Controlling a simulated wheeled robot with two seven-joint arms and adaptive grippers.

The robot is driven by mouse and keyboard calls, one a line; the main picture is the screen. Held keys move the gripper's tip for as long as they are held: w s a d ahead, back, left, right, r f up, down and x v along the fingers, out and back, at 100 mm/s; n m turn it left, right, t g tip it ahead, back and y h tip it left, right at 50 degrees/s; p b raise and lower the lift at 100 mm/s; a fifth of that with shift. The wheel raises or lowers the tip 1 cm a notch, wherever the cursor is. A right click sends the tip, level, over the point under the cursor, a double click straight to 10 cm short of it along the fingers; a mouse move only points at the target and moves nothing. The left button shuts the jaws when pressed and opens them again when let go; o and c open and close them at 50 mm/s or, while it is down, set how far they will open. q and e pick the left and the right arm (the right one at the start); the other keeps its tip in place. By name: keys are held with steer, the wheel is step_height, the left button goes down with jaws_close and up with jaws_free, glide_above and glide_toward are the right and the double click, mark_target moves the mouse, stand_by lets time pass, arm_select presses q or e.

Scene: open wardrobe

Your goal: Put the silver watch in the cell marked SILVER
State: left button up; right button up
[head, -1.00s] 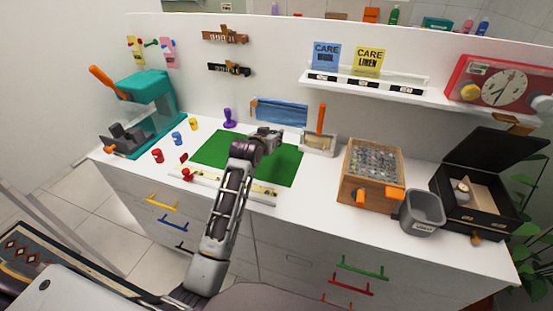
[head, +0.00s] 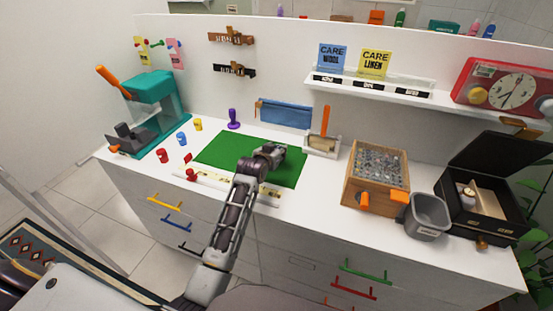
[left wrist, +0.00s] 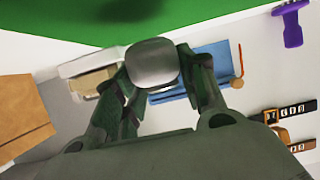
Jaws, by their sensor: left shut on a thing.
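My left gripper (head: 270,152) is above the green mat (head: 222,153). In the left wrist view its fingers (left wrist: 153,80) are shut on a smooth, rounded silver-grey thing (left wrist: 153,63); I cannot tell whether this is the silver watch, as no dial or strap shows. The open black box (head: 492,222) at the right has inner compartments, with a small pale rounded thing (head: 467,196) in one. I cannot read a SILVER mark on any cell. My right gripper is out of view.
A wooden box of small grey pieces (head: 378,163) and a grey bin (head: 428,217) stand between the mat and the black box. A shelf (head: 370,91) projects above. A teal machine (head: 155,105) stands left.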

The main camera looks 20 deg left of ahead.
arm_select(q)
steer(key=shift+f, duration=0.1)
steer(key=shift+f, duration=1.75)
steer(key=shift+f, duration=0.1)
steer(key=o, duration=1)
steer(key=shift+s, duration=0.1)
steer(key=shift+v, duration=5.95)
